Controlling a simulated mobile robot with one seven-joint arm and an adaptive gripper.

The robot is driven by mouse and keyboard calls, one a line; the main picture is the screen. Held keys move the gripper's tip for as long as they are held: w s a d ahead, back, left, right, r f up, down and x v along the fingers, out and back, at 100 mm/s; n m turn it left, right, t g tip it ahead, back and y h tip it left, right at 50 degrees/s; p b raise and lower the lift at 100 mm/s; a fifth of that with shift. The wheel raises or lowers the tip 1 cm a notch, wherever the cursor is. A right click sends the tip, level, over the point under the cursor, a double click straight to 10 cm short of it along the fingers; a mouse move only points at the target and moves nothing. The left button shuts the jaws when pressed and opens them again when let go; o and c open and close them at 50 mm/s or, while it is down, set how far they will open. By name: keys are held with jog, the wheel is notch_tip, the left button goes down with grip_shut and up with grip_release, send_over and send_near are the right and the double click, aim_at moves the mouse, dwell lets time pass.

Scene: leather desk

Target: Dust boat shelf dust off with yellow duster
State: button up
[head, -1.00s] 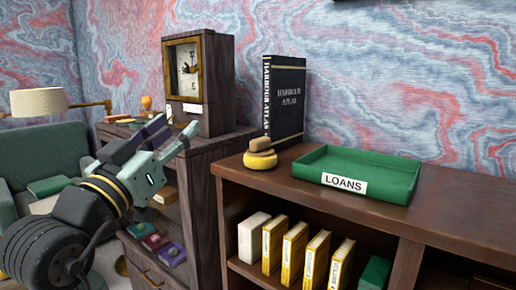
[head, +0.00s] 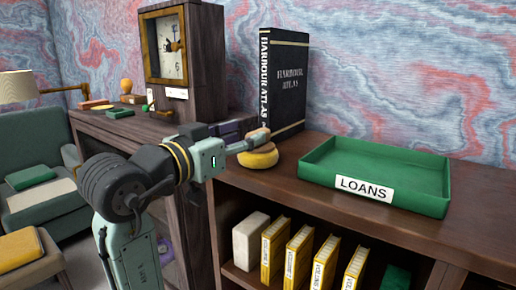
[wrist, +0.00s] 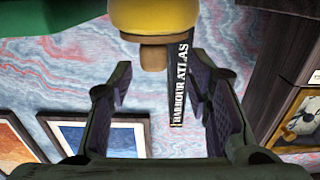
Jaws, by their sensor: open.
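The yellow duster (head: 260,158), a round yellow pad with a wooden handle, sits on the brown wooden shelf top, in front of the black book. My gripper (head: 240,145) is at its left, with its fingers pointing at the handle. In the wrist view the picture is upside down: the duster (wrist: 152,18) shows at the top with its handle pointing down. My gripper (wrist: 158,85) is open there, its two fingers apart, with the handle just beyond and between the tips. I cannot tell whether they touch it. No boat or dust can be made out.
A green LOANS tray (head: 375,175) stands right of the duster. The black Harbour Atlas book (head: 290,85) stands upright behind it. A wooden clock (head: 185,50) is on a cabinet at the left.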

aim_at(258, 131)
jog(key=x, duration=0.2)
jog(key=p+x, duration=0.1)
jog(key=x, duration=0.1)
jog(key=shift+w+d, duration=0.15)
jog(key=shift+d, duration=0.35)
jog(key=shift+c, duration=0.6)
grip_shut()
